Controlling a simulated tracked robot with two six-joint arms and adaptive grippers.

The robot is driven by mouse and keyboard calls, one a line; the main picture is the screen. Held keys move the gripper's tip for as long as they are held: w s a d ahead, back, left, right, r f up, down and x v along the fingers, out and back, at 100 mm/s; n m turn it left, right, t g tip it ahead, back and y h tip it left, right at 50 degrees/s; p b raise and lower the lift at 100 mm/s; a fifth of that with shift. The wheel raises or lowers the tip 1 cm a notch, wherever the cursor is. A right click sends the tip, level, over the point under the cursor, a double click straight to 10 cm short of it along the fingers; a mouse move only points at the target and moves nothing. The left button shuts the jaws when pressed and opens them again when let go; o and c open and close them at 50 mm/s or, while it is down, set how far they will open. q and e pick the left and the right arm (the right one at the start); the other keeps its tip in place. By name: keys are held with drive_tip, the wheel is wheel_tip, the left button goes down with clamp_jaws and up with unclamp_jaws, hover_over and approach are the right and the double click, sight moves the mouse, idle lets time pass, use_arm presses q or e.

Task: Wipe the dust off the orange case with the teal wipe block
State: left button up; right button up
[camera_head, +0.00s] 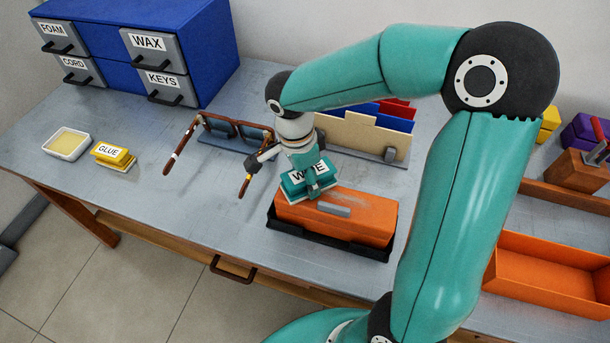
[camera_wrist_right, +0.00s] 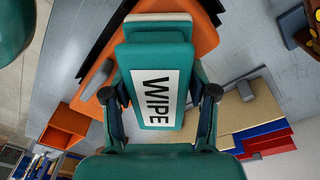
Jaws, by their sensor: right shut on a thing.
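The orange case (camera_head: 365,219) sits in a low black tray (camera_head: 285,224) near the front of the table. A grey dusty patch (camera_head: 334,209) shows on its top. My right gripper (camera_head: 308,185) is shut on the teal wipe block (camera_head: 292,185) at the left end of the case top. The block's white WIPE label faces up, and in the right wrist view the block (camera_wrist_right: 158,133) fills the space between the fingers. Part of the orange case (camera_wrist_right: 205,35) shows behind it there. Whether the block touches the case is hard to tell. My left gripper is not in view.
Eyeglasses (camera_head: 222,128) on a stand are behind and left of the case. A beige divider (camera_head: 350,137) with coloured panels stands behind it. A yellow GLUE block (camera_head: 113,154) and a white dish (camera_head: 67,143) are at left. An open orange bin (camera_head: 550,270) is at right.

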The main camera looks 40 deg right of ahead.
sight(348, 199)
drive_tip(key=shift+s+d+r+b, duration=0.1)
drive_tip(key=shift+s+d+b, duration=0.2)
drive_tip(key=shift+s, duration=0.4)
drive_tip(key=shift+s+d+b, duration=0.15)
drive_tip(key=shift+s+d, duration=0.25)
drive_tip(key=shift+s, duration=0.3)
drive_tip(key=shift+o, duration=0.3)
drive_tip(key=shift+s+d+f+b, duration=0.15)
drive_tip(key=shift+s+d+b, duration=0.2)
drive_tip(key=shift+s, duration=0.35)
drive_tip(key=shift+s+d+f+b, duration=0.15)
drive_tip(key=shift+s+d+b, duration=0.2)
drive_tip(key=shift+s, duration=0.3)
drive_tip(key=shift+o, duration=0.7)
drive_tip(key=shift+s+d+b, duration=0.15)
drive_tip(key=shift+s+d, duration=0.2)
drive_tip(key=shift+s, duration=0.3)
drive_tip(key=shift+s+d+b, duration=0.15)
drive_tip(key=shift+s+d, duration=0.15)
drive_tip(key=shift+s, duration=0.3)
drive_tip(key=shift+s+d+r+b, duration=0.15)
drive_tip(key=shift+s+d, duration=0.2)
drive_tip(key=shift+s, duration=0.35)
drive_tip(key=shift+s+d+b, duration=0.15)
drive_tip(key=shift+s+d, duration=0.2)
drive_tip(key=shift+s, duration=0.35)
drive_tip(key=shift+s+d+r+b, duration=0.15)
drive_tip(key=shift+s+d, duration=0.2)
drive_tip(key=shift+s, duration=0.35)
drive_tip(key=shift+w, duration=0.1)
